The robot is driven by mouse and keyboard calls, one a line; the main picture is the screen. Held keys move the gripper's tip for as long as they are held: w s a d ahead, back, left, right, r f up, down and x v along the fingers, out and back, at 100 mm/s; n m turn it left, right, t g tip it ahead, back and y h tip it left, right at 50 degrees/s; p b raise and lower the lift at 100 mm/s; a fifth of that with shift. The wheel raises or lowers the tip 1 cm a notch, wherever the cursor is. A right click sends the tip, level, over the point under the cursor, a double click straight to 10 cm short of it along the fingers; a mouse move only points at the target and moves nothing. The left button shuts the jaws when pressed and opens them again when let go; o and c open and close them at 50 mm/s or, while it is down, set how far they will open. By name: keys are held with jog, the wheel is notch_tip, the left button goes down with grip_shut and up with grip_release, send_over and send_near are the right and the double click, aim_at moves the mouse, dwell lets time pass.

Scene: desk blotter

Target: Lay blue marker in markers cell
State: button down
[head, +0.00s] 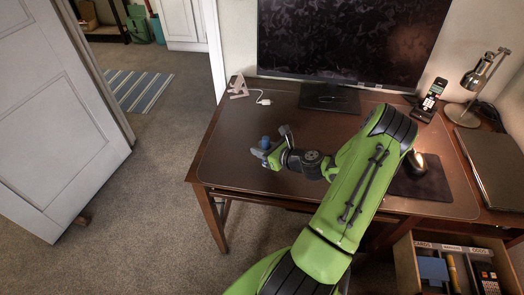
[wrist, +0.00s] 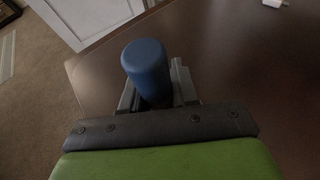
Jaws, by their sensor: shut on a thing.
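The blue marker (wrist: 147,65) is a thick blue cylinder standing up between the fingers of my gripper (wrist: 157,95) in the wrist view. In the head view, the marker's blue end (head: 265,142) shows at my gripper (head: 268,152), over the left part of the desk. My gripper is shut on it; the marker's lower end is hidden. The open drawer (head: 402,262) is at the lower right, with labelled cells. Its middle cell holds a yellow marker (head: 453,274); the middle label is too small to read surely.
The drawer's left cell holds a blue item (head: 433,268), its right cell a calculator (head: 488,280). A monitor (head: 350,40), phone (head: 431,95), lamp (head: 474,85), mouse (head: 417,164) and laptop (head: 488,165) stand on the desk (head: 225,165). The desk's left part is mostly clear.

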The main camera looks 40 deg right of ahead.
jog(key=shift+f, duration=0.2)
jog(key=c, duration=0.9)
grip_release()
jog(key=shift+o, duration=0.2)
jog(key=shift+b, duration=0.3)
